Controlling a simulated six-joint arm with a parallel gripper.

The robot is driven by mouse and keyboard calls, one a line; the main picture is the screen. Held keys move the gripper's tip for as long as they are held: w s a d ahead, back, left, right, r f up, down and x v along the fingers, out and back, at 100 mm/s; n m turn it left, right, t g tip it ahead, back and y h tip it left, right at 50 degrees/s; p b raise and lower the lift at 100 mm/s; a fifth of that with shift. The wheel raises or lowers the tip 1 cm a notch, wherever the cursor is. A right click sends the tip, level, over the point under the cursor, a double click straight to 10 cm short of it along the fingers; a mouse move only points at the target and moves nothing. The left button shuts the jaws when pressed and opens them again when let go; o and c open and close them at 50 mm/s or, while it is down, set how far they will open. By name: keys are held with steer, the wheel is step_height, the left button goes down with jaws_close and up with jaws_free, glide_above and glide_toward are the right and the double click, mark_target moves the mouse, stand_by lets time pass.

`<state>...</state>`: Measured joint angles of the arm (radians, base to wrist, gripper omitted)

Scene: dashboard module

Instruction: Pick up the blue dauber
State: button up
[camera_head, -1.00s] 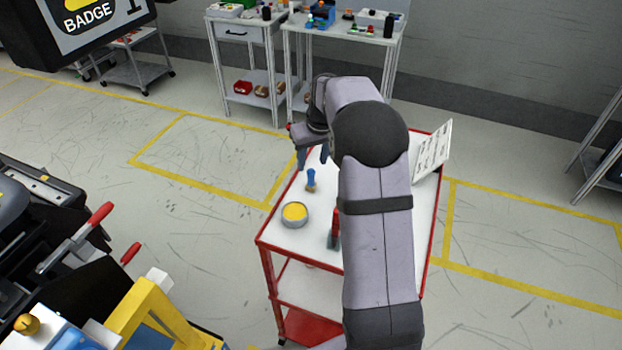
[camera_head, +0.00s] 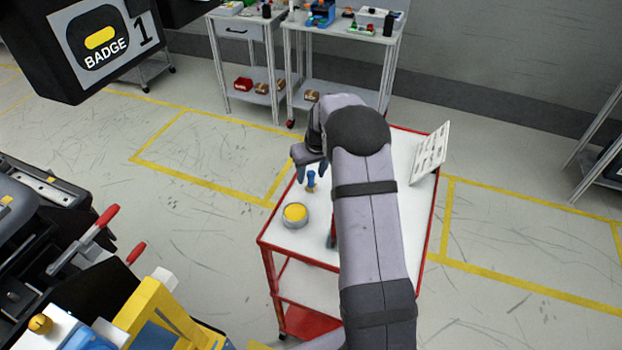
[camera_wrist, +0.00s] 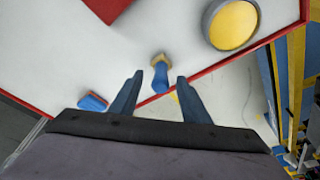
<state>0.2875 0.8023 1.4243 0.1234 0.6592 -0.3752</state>
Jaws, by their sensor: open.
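The blue dauber (camera_head: 311,180) stands on the white top of the red-edged cart (camera_head: 290,237), behind the tin of yellow stuff. In the wrist view the dauber (camera_wrist: 160,76) shows a blue handle and a tan end, and it lies between the lines of my two fingers, near the cart's edge. My gripper (camera_head: 311,172) is open and empty, with its fingertips (camera_wrist: 157,80) on either side of the dauber in the picture. I cannot tell the exact height gap between fingers and dauber.
The round tin with yellow content (camera_head: 294,214) stands near the dauber. A small blue and red item (camera_wrist: 92,102) lies at the left in the wrist view. A white printed board (camera_head: 430,152) leans at the cart's right. A red-handled tool is partly hidden behind my arm.

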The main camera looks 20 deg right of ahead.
steer(key=shift+w+f, duration=0.1)
steer(key=shift+f, duration=0.3)
jaws_close()
steer(key=shift+r, duration=0.15)
